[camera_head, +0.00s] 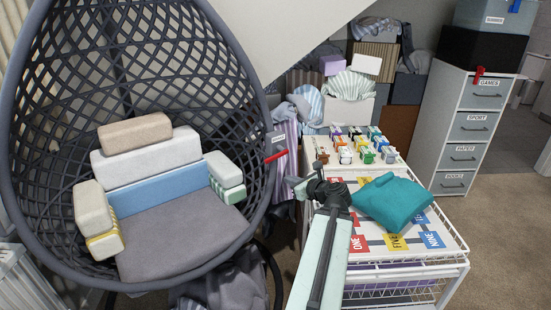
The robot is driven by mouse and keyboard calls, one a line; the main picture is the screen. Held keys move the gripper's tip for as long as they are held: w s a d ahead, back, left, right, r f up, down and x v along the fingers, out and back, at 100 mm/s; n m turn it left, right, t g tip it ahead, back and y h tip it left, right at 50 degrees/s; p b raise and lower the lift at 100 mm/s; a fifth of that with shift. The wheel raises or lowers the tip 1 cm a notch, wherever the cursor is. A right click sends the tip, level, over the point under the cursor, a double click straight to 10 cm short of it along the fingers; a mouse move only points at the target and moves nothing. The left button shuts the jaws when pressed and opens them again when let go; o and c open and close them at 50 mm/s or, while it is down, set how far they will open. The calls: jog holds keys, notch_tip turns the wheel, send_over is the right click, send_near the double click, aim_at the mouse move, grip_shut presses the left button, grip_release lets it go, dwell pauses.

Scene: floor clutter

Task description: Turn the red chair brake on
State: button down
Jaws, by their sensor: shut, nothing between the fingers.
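A red lever (275,156), which looks like the chair brake, sticks out at the right rim of a dark grey woven egg chair (262,190). A small white label is on the rim just above it. My gripper (293,184) is a little right of and below the red lever in the picture, apart from it. It is shut and empty. It shows small, and its fingertips are hard to make out against the dark background.
A white wire cart (445,262) with a teal cushion (389,202) and several small coloured items stands to the right, partly behind my arm. Cushions fill the chair. A white labelled drawer cabinet (447,130) and heaped boxes stand behind. Carpet is clear at the far right.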

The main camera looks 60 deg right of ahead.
jog(key=b+x, duration=0.4)
jog(key=x, duration=0.7)
jog(key=r+p, duration=0.4)
jog(key=shift+s+a+r+p, duration=0.3)
jog(key=shift+s+a+r, duration=0.1)
jog(key=shift+w+d+r+p, duration=0.1)
jog(key=shift+w+r+p, duration=0.05)
jog(key=shift+r+p, duration=0.7)
jog(key=shift+f, duration=0.15)
